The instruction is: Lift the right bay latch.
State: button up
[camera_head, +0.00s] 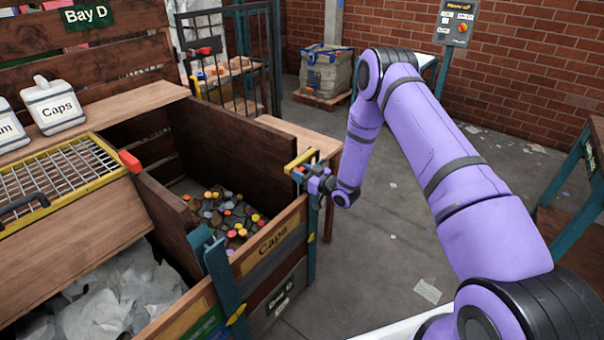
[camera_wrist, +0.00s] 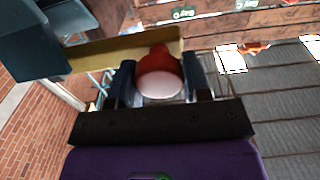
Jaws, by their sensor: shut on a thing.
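The right bay latch is a yellow bar (camera_head: 303,159) with a red knob, at the far right corner of the bay marked Caps, by a teal post. In the wrist view the yellow bar (camera_wrist: 110,58) runs from a teal block at the left to the red knob (camera_wrist: 160,70). The knob, with a pale end, sits between the two dark fingers of my gripper (camera_wrist: 158,85). In the head view my gripper (camera_head: 316,183) is at the latch, and its fingers partly hide the knob. My gripper is shut on the knob.
The Caps bay (camera_head: 262,250) has wooden walls and holds many coloured caps. A wire mesh tray (camera_head: 60,178) with a yellow frame and a red end lies at the left. A teal post (camera_head: 218,275) stands at the bay's near left corner. The floor to the right is mostly clear.

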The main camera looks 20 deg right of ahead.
jog(key=shift+d+r+m, duration=0.1)
jog(key=shift+r+m, duration=0.6)
jog(key=shift+r, duration=0.2)
jog(key=w+d+r+m, duration=0.3)
jog(key=d+r+m, duration=0.1)
jog(key=r+m, duration=0.4)
jog(key=w+d+r+m, duration=0.3)
jog(key=w+d+m, duration=0.3)
jog(key=d+m, duration=0.3)
jog(key=shift+w+m, duration=0.25)
jog(key=shift+m, duration=0.55)
jog(key=o, duration=1.2)
jog(key=shift+o, duration=0.2)
jog(key=v, duration=1.1)
